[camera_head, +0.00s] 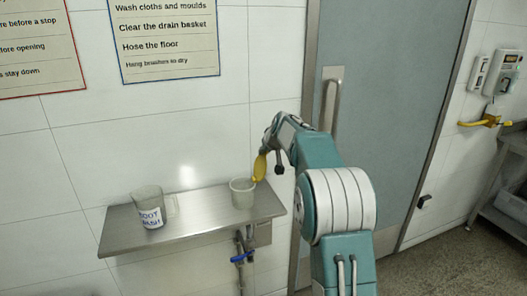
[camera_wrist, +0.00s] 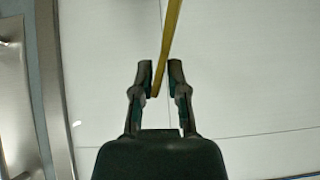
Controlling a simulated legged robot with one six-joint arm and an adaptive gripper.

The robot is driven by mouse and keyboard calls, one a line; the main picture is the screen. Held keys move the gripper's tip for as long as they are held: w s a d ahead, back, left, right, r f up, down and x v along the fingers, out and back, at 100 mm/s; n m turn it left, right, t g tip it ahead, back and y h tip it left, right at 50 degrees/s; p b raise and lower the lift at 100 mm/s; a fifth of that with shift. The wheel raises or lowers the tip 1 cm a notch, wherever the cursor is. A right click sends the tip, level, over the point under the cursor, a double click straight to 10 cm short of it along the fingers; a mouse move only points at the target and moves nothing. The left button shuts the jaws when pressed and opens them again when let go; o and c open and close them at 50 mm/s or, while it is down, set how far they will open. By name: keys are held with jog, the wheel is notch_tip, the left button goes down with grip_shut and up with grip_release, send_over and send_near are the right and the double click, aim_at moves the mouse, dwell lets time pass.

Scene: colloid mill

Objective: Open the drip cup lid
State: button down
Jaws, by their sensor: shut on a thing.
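The drip cup (camera_head: 242,193) is a pale grey cup standing upright on the right part of a metal wall shelf. Its top looks uncovered. The yellow lid (camera_head: 259,168) stands steeply on edge at the cup's right rim. I cannot tell whether its lower end touches the rim. My gripper (camera_head: 266,150) is at the lid's upper part, above and right of the cup. In the wrist view, the lid shows edge-on as a yellow strip (camera_wrist: 171,35) between the fingers of my gripper (camera_wrist: 160,72), which is shut on it. The cup is not visible there.
The metal shelf (camera_head: 190,225) also holds a clear jug labelled "BOOT WASH" (camera_head: 148,208) at left. Pipework with a blue handle (camera_head: 242,257) hangs below. A grey door with a handle (camera_head: 331,98) stands right of the shelf, behind my arm.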

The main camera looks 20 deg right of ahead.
jog(key=shift+s+f, duration=0.1)
jog(key=shift+f, duration=0.4)
jog(key=c, duration=0.8)
grip_release()
jog(key=shift+r, duration=0.4)
jog(key=v, duration=1.1)
jog(key=shift+s, duration=0.2)
jog(key=shift+r, duration=0.15)
jog(key=s+a+g, duration=0.1)
jog(key=s+a, duration=0.5)
jog(key=s, duration=0.4)
jog(key=s+a+g, duration=0.1)
jog(key=s+a, duration=0.4)
jog(key=s, duration=0.6)
jog(key=s+a+f, duration=0.1)
jog(key=s+f, duration=0.2)
jog(key=s, duration=0.3)
jog(key=s+a+f+g, duration=0.1)
jog(key=s+f, duration=0.2)
jog(key=s, duration=0.3)
jog(key=s+a+f, duration=0.2)
jog(key=s+f, duration=0.1)
jog(key=s, duration=0.3)
jog(key=shift+s, duration=0.4)
